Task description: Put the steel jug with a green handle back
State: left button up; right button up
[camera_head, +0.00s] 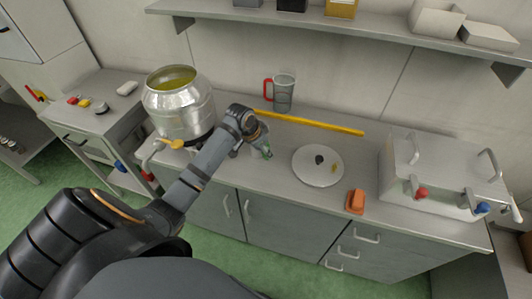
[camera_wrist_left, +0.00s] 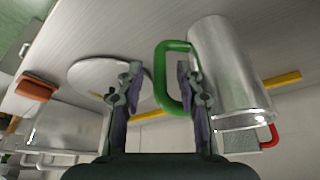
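The steel jug (camera_wrist_left: 228,70) with a green handle (camera_wrist_left: 172,82) stands on the counter. My left gripper (camera_head: 262,148) is at the handle. In the left wrist view the gripper (camera_wrist_left: 158,92) is open, with the handle's outer bar between its fingers and the right finger overlapping the handle loop. I cannot tell whether a finger touches it. My right gripper is not in view.
A white round plate (camera_head: 310,175), an orange block (camera_head: 356,201) and a steel unit with taps (camera_head: 430,175) are right. A steel vessel (camera_head: 182,117) stands left.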

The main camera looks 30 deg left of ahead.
pick_arm(q)
jog(key=v, duration=1)
jog(key=shift+r+b, duration=0.15)
jog(key=shift+b, duration=0.25)
jog(key=shift+s+d, duration=0.1)
jog(key=shift+s, duration=0.05)
